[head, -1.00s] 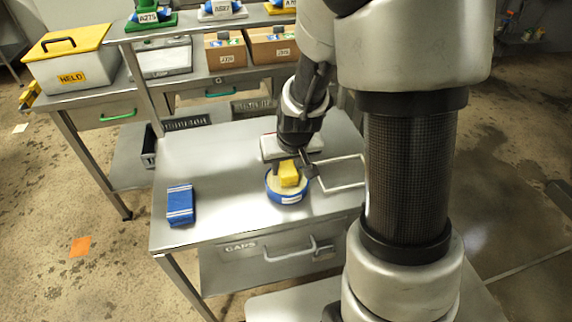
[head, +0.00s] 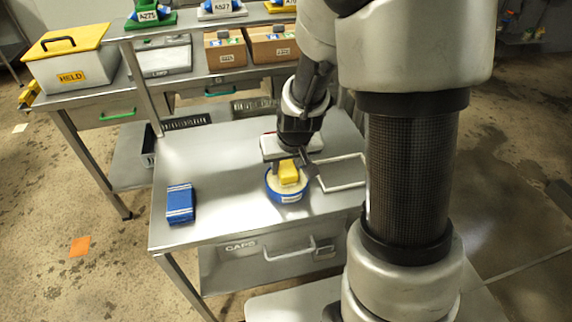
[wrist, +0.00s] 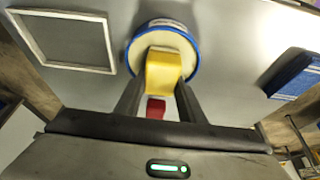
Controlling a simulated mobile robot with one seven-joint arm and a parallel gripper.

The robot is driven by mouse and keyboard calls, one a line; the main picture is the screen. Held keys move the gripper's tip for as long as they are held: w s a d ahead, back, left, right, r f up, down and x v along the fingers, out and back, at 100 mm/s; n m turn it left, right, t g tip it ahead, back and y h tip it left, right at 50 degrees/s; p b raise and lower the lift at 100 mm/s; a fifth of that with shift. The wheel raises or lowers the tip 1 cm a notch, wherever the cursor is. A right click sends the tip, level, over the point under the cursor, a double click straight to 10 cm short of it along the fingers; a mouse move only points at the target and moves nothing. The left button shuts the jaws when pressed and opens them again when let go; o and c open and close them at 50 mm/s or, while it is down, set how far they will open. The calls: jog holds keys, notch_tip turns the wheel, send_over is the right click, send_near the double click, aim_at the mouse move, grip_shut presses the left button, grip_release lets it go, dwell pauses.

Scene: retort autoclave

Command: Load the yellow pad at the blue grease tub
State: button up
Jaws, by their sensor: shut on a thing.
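The yellow pad (head: 289,172) is between the fingers of my gripper (head: 291,168), which is shut on it. The blue grease tub (head: 288,195) stands on the steel table, with pale grease inside its blue rim. In the head view the pad overlaps the tub's opening. In the wrist view the pad (wrist: 163,72) lies over the pale grease of the tub (wrist: 192,47), between my two dark fingers (wrist: 158,100). I cannot tell if the pad touches the grease. A small red part (wrist: 155,108) shows between the fingers.
A blue box with white stripes (head: 180,203) lies left on the table (head: 225,165). An empty light frame (head: 343,186) lies right of the tub. Behind are a yellow-lidded HELD box (head: 72,72) and cardboard boxes (head: 225,52). The table between blue box and tub is clear.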

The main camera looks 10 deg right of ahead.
aim_at(286, 164)
jog(key=shift+s, duration=0.1)
dwell(0.3)
jog(key=shift+r+p, duration=2.85)
jog(key=shift+r, duration=0.65)
jog(key=p+v, duration=0.6)
jog(key=p, duration=0.2)
